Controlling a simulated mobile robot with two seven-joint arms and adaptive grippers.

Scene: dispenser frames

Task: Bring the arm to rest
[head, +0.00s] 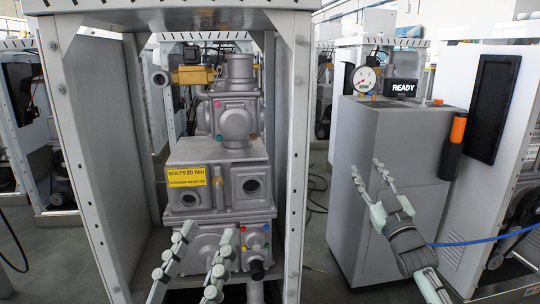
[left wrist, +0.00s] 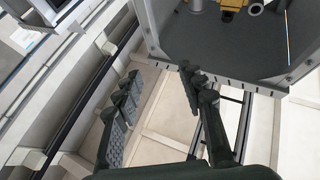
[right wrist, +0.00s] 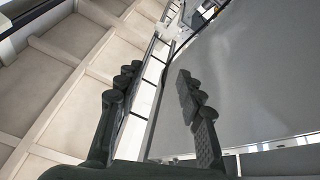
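My left gripper (head: 199,264) is at the bottom of the head view, in front of the lower part of the dispenser frame. Its fingers are spread apart with nothing between them. The left wrist view also shows the left gripper (left wrist: 158,92) open and empty. My right gripper (head: 374,184) is in front of the grey cabinet at the right. Its fingers are apart and empty, as the right wrist view shows (right wrist: 160,88). No object touches either gripper's fingertips in the wrist views.
The dispenser frame's right post (head: 296,150) stands between my grippers. Inside are grey metal meter housings (head: 218,185) with a yellow label (head: 187,176). The grey cabinet (head: 365,220) carries a gauge (head: 364,79), a READY display (head: 401,87) and an orange-handled tool (head: 457,130). A blue hose (head: 490,238) runs at right.

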